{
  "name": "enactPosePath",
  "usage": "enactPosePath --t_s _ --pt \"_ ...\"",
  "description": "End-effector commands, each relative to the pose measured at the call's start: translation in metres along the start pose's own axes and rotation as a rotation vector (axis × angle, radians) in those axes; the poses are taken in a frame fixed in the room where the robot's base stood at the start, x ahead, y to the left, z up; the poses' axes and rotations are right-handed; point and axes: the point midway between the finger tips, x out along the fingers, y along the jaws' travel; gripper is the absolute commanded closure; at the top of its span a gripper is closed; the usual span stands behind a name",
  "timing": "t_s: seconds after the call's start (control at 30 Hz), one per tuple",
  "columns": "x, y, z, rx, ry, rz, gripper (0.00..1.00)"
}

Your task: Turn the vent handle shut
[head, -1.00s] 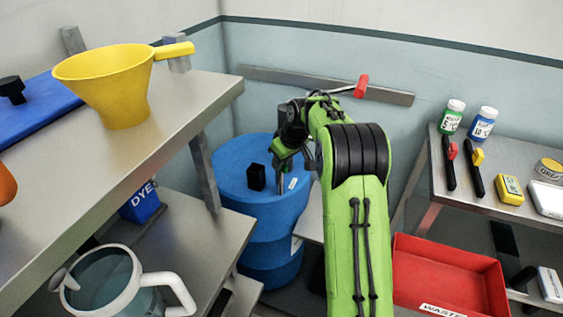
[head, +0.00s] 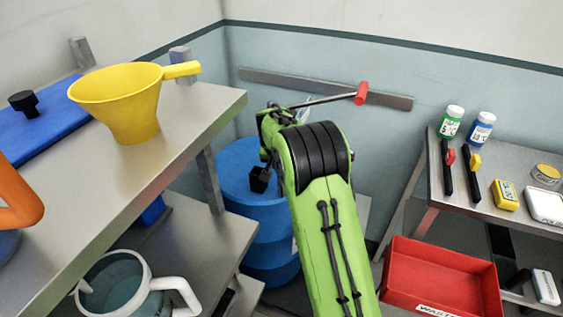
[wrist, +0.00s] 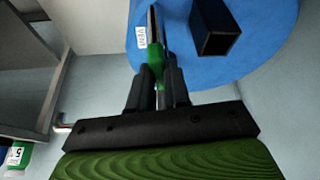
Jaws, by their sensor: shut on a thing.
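The vent handle (wrist: 154,62) has a green grip and a metal bar. It shows in the wrist view on the blue drum lid, beside a white VENT label (wrist: 141,37). My gripper (wrist: 158,76) is shut on the green grip, with one dark finger on each side. The blue drum (head: 236,160) stands in the corner in the head view. There my arm hides the handle, the label and my fingertips.
A black square-topped piece (head: 259,179) stands on the drum lid, close to my gripper. A steel shelf (head: 205,105) with a yellow funnel (head: 130,100) is on the left. A red bin (head: 440,280) is at right. A red-gripped rod (head: 361,93) is by the wall rail.

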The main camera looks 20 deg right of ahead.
Motion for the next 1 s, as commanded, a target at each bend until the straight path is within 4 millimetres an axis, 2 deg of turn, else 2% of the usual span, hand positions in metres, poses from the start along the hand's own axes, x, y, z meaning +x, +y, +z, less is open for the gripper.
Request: enactPosePath --t_s 0.4,0.97,1.0 --pt "0.002 -0.0006 0.0032 0.172 -0.011 0.078 1.0" --pt "0.0029 -0.0004 0.0037 0.199 -0.012 0.089 1.0" --pt "0.0029 -0.0004 0.0037 0.199 -0.013 0.089 0.78"
